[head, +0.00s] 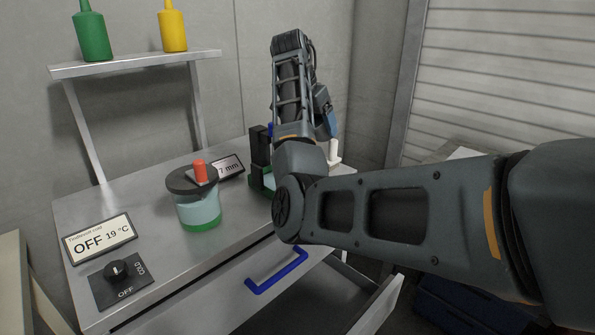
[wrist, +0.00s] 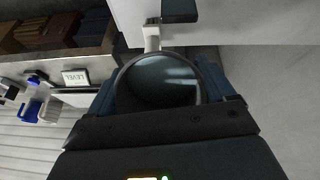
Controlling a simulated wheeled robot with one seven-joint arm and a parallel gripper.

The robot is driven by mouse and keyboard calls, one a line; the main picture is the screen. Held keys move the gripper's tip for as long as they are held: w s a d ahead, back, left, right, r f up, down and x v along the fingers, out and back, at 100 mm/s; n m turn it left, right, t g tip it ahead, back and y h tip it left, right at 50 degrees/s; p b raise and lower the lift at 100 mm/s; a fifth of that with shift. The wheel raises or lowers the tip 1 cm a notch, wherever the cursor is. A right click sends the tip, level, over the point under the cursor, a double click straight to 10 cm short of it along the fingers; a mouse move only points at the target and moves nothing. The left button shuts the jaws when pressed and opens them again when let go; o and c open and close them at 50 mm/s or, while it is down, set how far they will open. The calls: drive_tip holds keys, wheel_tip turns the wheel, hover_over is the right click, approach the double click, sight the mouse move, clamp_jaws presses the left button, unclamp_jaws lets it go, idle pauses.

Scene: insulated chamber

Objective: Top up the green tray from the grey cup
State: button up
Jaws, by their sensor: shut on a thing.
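In the wrist view, a round grey-rimmed cup (wrist: 160,82) with a dark, shiny inside sits between the blue fingers of my gripper (wrist: 161,88). My gripper is shut on it. In the head view the cup is hidden behind my arm, and I cannot tell its tilt there. A bit of green (head: 268,181), which looks like part of the green tray, shows on the worktop just left of my arm's elbow, beside a black upright block. My arm hides the rest, so its fill cannot be seen.
A teal jar with a dark lid and orange knob (head: 198,200) stands on the metal worktop (head: 150,215). A drawer (head: 350,290) hangs open in front. Green and yellow bottles stand on a shelf (head: 140,64).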

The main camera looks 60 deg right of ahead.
drive_tip(key=shift+f+h, duration=0.45)
drive_tip(key=shift+h, duration=0.35)
drive_tip(key=shift+a+r+g+h, duration=0.1)
drive_tip(key=shift+g+h, duration=0.2)
drive_tip(key=shift+g, duration=0.1)
drive_tip(key=shift+r+y, duration=0.1)
drive_tip(key=shift+y, duration=0.3)
drive_tip(key=shift+d+r+t+y, duration=0.25)
drive_tip(key=shift+r+t+y, duration=0.3)
drive_tip(key=shift+y, duration=0.35)
drive_tip(key=shift+d+f+y, duration=0.1)
drive_tip(key=shift+f+y, duration=0.35)
drive_tip(key=shift+y, duration=0.15)
drive_tip(key=shift+f, duration=0.15)
drive_tip(key=shift+s+d+r+t+y, duration=0.25)
drive_tip(key=shift+d+r+y, duration=0.15)
drive_tip(key=shift+d+y, duration=0.15)
drive_tip(key=shift+s+d+r+t+y, duration=0.25)
drive_tip(key=shift+d+r+y, duration=0.3)
drive_tip(key=shift+d+y, duration=0.4)
drive_tip(key=shift+s+d+r+t+y, duration=0.15)
drive_tip(key=shift+d+r+t+y, duration=0.3)
drive_tip(key=shift+y, duration=0.75)
drive_tip(key=shift+s+d+f+y, duration=0.2)
drive_tip(key=shift+d+f+y, duration=0.15)
drive_tip(key=shift+d+y, duration=0.45)
